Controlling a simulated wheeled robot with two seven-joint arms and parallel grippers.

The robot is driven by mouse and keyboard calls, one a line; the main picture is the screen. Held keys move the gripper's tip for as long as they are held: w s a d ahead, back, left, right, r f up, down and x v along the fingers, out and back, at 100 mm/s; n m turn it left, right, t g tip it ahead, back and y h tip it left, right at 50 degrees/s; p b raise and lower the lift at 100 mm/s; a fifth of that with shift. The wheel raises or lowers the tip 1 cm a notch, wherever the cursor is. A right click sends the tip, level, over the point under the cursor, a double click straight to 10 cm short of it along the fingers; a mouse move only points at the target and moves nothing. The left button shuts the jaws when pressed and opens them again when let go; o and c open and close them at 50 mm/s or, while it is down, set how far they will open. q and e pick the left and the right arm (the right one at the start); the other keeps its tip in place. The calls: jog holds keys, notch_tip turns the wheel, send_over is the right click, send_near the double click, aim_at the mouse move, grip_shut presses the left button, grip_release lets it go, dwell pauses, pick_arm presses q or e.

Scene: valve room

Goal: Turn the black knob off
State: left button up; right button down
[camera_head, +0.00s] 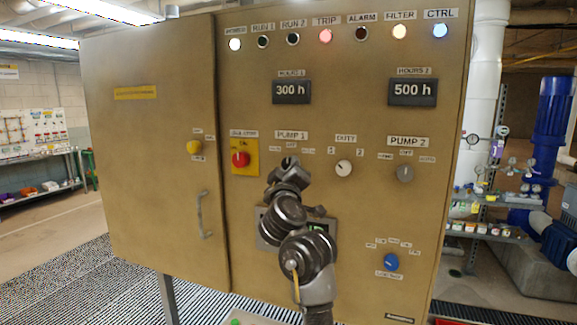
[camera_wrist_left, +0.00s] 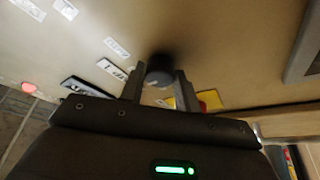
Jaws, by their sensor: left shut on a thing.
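The black knob (camera_wrist_left: 160,67) sits on the tan cabinet panel (camera_head: 340,115), under the PUMP 1 label (camera_head: 291,135). In the wrist view it is between the two fingers of my left gripper (camera_wrist_left: 158,85), which is shut on it. A light mark shows on its near edge. In the head view my left gripper (camera_head: 289,170) reaches up to the panel at PUMP 1, and it and my arm mostly hide the knob. The small position labels around the knob are partly covered. My right gripper is not in view.
Near the gripper are a red isolator switch (camera_head: 240,159) on a yellow plate and the white DUTY knob (camera_head: 343,168). A grey PUMP 2 knob (camera_head: 405,173) and a blue selector (camera_head: 391,262) lie further right. The red TRIP lamp (camera_head: 325,36) is lit.

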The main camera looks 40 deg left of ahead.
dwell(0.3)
pick_arm(q)
jog(key=o, duration=1)
